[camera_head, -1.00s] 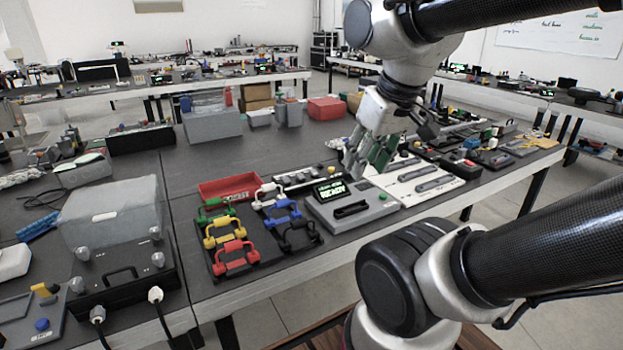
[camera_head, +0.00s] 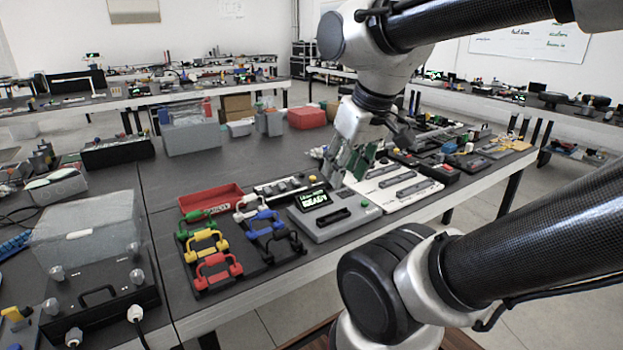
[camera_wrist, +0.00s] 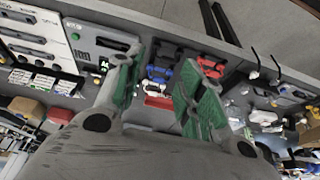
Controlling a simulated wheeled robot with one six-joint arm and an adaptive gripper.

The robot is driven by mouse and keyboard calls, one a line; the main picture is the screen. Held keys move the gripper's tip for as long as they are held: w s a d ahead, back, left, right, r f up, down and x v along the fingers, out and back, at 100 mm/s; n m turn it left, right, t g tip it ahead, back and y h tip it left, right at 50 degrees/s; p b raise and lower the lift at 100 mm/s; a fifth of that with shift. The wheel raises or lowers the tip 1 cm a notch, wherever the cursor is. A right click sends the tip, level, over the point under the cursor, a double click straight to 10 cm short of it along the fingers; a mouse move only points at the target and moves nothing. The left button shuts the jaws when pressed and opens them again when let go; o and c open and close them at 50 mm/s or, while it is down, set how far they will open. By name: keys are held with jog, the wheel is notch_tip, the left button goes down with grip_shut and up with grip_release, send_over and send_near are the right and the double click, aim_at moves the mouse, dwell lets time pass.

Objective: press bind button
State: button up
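A grey box device (camera_head: 333,218) stands near the table's front edge. Its lit screen (camera_head: 313,199) shows green text reading READY, with a black slot below. A small green button (camera_head: 364,203) sits at its right end; its label is too small to read. In the wrist view the grey device (camera_wrist: 95,38) is at the upper left, partly behind a finger. My gripper (camera_head: 345,172) hangs above and behind the device, apart from it. In the wrist view its two green-padded fingers (camera_wrist: 162,62) are spread, with nothing between them.
Left of the device are coloured handles (camera_head: 211,268) on black plates and a red tray (camera_head: 210,200). White panels with grey bars (camera_head: 395,185) stand close on its right. Grey bins and a red box (camera_head: 306,117) stand behind. Bare dark table lies behind the red tray.

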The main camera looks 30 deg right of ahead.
grip_shut()
dwell(1.4)
